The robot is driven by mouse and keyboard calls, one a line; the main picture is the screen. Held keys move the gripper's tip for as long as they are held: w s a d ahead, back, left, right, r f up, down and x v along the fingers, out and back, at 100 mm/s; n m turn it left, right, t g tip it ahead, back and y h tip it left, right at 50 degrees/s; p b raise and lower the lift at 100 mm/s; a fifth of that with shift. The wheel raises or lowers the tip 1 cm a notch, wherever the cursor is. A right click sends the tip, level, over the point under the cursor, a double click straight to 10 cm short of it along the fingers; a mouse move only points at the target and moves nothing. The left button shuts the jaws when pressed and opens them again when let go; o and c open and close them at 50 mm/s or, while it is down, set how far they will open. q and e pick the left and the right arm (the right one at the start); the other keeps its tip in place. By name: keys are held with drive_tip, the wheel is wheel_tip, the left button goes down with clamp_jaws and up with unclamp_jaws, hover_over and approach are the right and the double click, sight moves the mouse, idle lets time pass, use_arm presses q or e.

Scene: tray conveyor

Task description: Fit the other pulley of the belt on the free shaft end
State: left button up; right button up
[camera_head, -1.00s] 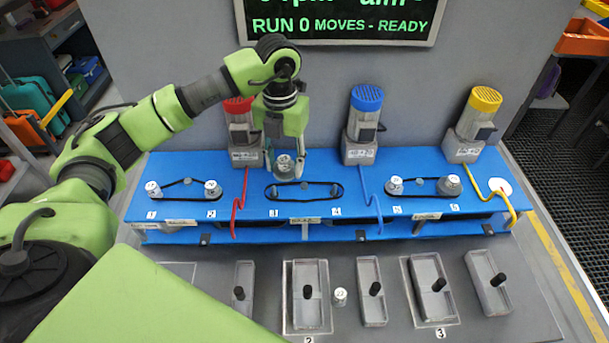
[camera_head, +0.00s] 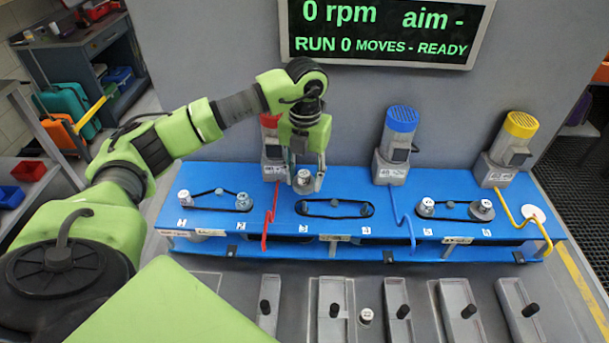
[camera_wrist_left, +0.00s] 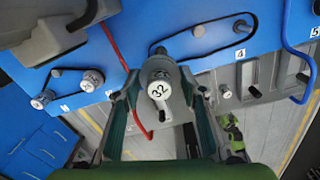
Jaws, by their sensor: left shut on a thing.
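My left gripper (camera_head: 306,184) is shut on a grey pulley (camera_head: 303,180) with a white top. In the left wrist view this pulley (camera_wrist_left: 158,88) reads 32. It is held upright just above the left end of the middle belt (camera_head: 338,216), by label 3. The shaft end beneath it is mostly hidden by the pulley and fingers. At the belt's right end, by label 4, a dark shaft end (camera_head: 365,209) stands with no white-topped pulley on it. My right gripper is not in view.
The left belt (camera_head: 212,208) and right belt (camera_head: 455,217) each carry two white-topped pulleys. Red (camera_head: 270,216), blue (camera_head: 405,222) and yellow (camera_head: 520,214) cables cross the blue deck. Motors stand behind. A loose pulley (camera_head: 366,316) stands among grey trays in front.

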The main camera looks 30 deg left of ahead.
sight(304, 187)
use_arm(q)
wheel_tip(304, 187, down, 4)
drive_tip(key=shift+r+b, duration=0.1)
drive_tip(key=shift+b, duration=1.05)
drive_tip(key=shift+f, duration=0.35)
drive_tip(key=shift+b, duration=0.3)
idle(0.4)
drive_tip(key=shift+f+b, duration=1.75)
drive_tip(key=shift+f, duration=0.5)
drive_tip(key=o, duration=1.3)
drive_tip(key=shift+r, duration=0.1)
